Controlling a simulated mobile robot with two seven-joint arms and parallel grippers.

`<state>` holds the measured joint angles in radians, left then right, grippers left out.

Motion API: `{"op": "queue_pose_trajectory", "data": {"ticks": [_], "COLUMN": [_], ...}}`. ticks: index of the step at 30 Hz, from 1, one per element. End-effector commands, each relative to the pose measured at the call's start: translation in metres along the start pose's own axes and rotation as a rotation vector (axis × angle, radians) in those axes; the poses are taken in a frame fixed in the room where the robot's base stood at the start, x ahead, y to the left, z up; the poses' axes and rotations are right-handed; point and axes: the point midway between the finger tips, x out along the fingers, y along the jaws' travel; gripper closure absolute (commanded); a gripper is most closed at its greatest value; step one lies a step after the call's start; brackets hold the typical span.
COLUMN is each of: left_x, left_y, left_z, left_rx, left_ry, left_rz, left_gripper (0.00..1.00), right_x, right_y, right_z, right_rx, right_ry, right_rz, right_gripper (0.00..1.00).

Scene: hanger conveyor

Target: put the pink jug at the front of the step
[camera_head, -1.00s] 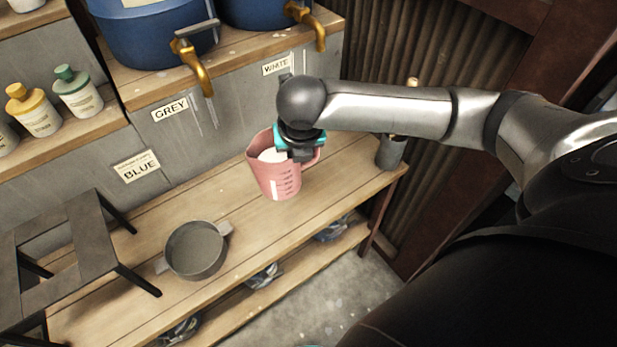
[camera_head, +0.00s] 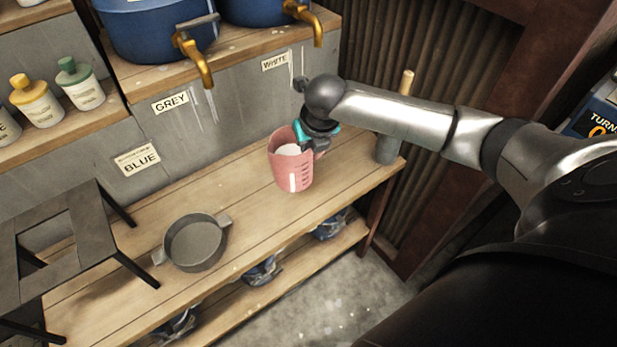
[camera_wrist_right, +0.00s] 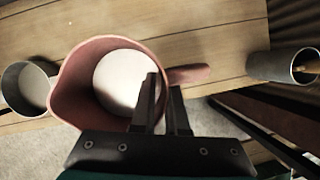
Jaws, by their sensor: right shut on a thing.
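The pink jug (camera_head: 291,172), with measuring marks on its side and white contents, is upright over the right part of the wooden step (camera_head: 262,215). I cannot tell whether its base touches the boards. My left gripper is not in view.
A grey two-handled pan (camera_head: 195,245) sits on the step, left of the jug. A grey cylindrical pot (camera_head: 386,150) stands at its right end. A dark stool (camera_head: 85,235) is at left. Blue barrels (camera_head: 150,30) with brass taps (camera_head: 203,68) are above. Boards between pan and jug are clear.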

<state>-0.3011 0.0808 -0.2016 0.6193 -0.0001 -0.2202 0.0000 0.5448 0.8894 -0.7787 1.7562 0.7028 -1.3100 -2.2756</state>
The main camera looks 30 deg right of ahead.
Motion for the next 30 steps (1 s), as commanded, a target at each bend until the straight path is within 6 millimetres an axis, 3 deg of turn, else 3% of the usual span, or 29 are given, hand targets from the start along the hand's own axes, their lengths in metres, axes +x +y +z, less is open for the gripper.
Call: {"op": "queue_pose_trajectory", "data": {"ticks": [4, 14, 21, 30], "left_x": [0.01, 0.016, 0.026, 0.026], "left_y": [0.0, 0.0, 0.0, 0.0], "left_z": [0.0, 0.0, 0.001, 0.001], "left_rx": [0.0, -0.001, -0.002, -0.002], "left_ry": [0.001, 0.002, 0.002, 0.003], "left_rz": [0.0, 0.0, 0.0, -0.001], "left_gripper": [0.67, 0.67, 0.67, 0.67], "right_x": [0.028, 0.051, 0.081, 0.081], "right_y": [0.001, 0.001, 0.0, 0.0], "right_z": [-0.011, -0.019, -0.032, -0.031], "right_rx": [0.002, 0.001, 0.002, 0.001], "right_ry": [-0.004, -0.005, -0.005, -0.007], "right_rz": [0.003, 0.002, 0.002, 0.002], "right_gripper": [1.0, 1.0, 1.0, 1.0]}}
